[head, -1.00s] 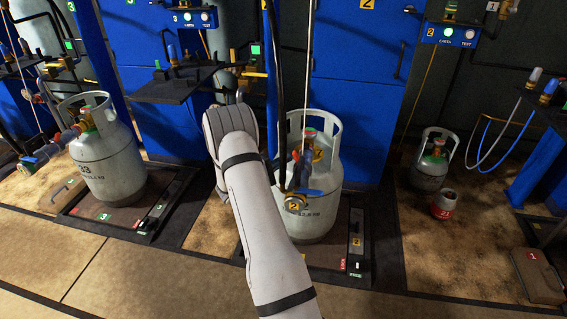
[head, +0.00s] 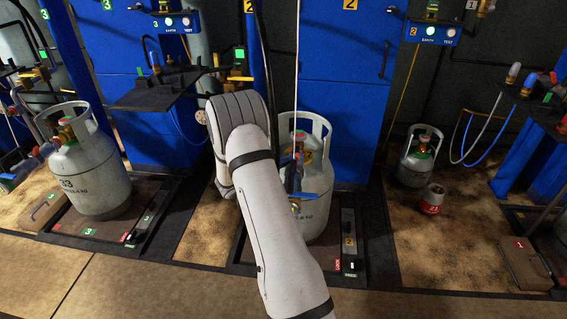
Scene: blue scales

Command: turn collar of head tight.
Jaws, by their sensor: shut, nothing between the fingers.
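A grey gas cylinder (head: 318,212) stands upright on the scale marked 2 (head: 349,240), partly covered by my arm. A filling head with a blue lever (head: 303,195) is at the front of its collar guard, close to the brass valve (head: 313,142). My forearm hides part of the head, and I cannot make out its collar or whether it is seated on the valve. My arm reaches up and left past the cylinder, its wrist bent away from me. My gripper is hidden behind the wrist.
A dark shelf (head: 150,95) with fittings stands beyond my wrist. Cylinder 33 (head: 90,180) stands on scale 3 at left, with a head and hose beside it. A small grey cylinder (head: 414,170) and a red-and-grey canister (head: 432,199) stand at right. The front floor is clear.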

